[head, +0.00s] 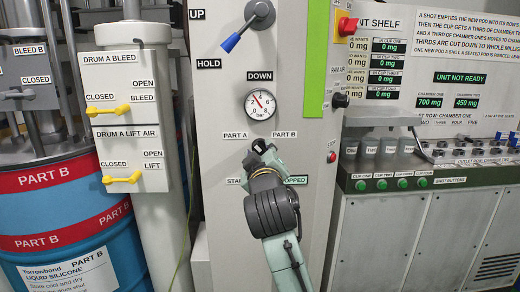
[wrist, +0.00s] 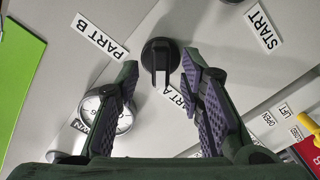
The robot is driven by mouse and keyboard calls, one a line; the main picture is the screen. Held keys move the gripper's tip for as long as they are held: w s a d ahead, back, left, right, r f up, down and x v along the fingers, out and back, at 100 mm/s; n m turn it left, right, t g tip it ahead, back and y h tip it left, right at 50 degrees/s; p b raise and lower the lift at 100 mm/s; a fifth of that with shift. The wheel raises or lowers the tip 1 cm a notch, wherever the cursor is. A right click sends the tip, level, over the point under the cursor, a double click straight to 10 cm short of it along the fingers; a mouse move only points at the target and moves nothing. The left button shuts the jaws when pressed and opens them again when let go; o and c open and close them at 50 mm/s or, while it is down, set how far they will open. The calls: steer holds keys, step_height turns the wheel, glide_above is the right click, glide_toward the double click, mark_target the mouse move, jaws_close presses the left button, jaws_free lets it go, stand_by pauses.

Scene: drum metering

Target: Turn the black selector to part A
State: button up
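The black selector (wrist: 160,52) is a round knob with a raised bar on the grey panel, seen in the wrist view. Its bar shows between the tips of my gripper (wrist: 158,78), which is open with one finger to each side. I cannot tell whether the fingers touch it. The PART A label (wrist: 176,96) is partly hidden by the right finger; the PART B label (wrist: 100,37) is at upper left.
A pressure gauge (head: 260,104) sits just above the gripper, and a blue-handled lever (head: 240,32) is higher up. A red button (head: 332,157) and a black knob (head: 340,100) are to the right. Yellow valve handles (head: 120,180) are to the left.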

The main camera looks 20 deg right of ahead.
steer(key=shift+w+d, duration=0.15)
steer(key=shift+w, duration=0.35)
jaws_close()
